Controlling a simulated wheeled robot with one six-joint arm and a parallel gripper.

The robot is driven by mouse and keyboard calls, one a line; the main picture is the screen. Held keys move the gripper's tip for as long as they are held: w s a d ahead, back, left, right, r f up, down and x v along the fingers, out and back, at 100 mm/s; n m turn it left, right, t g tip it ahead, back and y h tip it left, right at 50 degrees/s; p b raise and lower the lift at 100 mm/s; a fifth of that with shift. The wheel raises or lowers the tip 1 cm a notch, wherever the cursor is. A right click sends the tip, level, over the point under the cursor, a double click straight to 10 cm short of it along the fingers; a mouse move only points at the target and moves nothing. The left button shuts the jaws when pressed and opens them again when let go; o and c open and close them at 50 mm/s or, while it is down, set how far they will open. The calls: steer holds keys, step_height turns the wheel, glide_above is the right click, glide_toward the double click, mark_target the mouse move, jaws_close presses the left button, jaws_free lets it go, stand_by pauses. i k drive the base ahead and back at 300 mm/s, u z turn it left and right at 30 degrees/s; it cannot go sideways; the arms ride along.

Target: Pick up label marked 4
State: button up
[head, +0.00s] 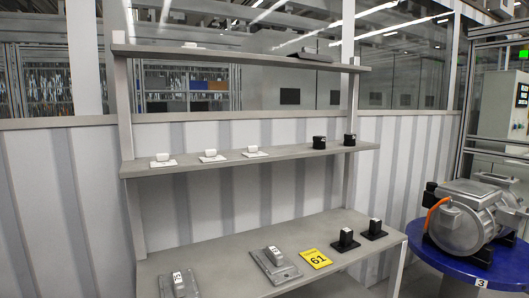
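I cannot make out a label marked 4 in the head view. A yellow label marked 61 (316,258) lies flat on the bottom shelf (215,258). Two grey metal parts to its left carry small white labels: one (178,283) at the far left, one (274,263) nearer the middle. Their marks are too small to read surely. A white label marked 3 (481,283) is on the edge of the blue round table. My gripper is not in view.
Three white pieces, one of them central (211,156), and two black blocks (319,143) stand on the middle shelf. Two black holders (345,240) stand right on the bottom shelf. A metal motor (468,213) sits on the blue table (440,262), right of the rack.

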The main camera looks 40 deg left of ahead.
mark_target(210, 154)
steer(key=u, duration=0.15)
steer(key=i, duration=1.25)
steer(key=u, duration=0.9)
steer(key=i, duration=0.75)
steer(key=u, duration=1.35)
steer(key=i, duration=0.65)
steer(key=u, duration=0.5)
